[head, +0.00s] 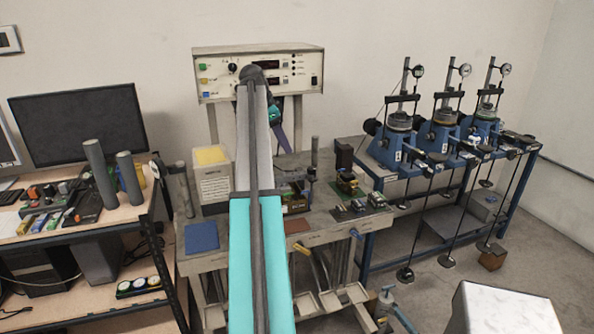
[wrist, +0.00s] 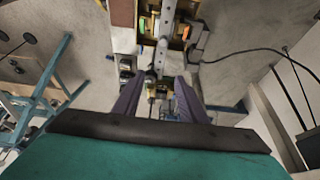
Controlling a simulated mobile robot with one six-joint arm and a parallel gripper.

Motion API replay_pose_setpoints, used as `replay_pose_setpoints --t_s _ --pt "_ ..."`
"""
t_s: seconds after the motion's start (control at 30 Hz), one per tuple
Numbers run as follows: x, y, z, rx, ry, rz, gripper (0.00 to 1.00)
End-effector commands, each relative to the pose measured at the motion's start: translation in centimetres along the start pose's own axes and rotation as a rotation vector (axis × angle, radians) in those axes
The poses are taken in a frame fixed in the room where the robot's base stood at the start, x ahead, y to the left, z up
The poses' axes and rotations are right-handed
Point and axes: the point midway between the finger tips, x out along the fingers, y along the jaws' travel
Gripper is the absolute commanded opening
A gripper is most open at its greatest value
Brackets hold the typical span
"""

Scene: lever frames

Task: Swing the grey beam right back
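A grey beam with a row of holes (wrist: 167,22) runs up the middle of the wrist view over a brass-coloured fitting. In the head view, my gripper (head: 285,146) is partly hidden behind my own teal and grey arm, above the middle bench. I cannot make out the beam for certain in that view.
A blue-framed bench (head: 372,220) with three lever devices and hanging weights stands to the right. A control box (head: 258,75) is behind my arm. A shelf unit with a monitor (head: 80,124) and grey cylinders stands left. A black cable (wrist: 262,49) curves right in the wrist view.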

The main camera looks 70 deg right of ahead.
Motion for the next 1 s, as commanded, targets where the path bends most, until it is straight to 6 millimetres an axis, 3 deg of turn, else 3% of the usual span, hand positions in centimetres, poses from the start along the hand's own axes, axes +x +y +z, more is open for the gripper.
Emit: replay_pose_setpoints --t_s 1.0 --pt "12.0 0.1 -0.1 0.002 -0.001 0.002 0.38"
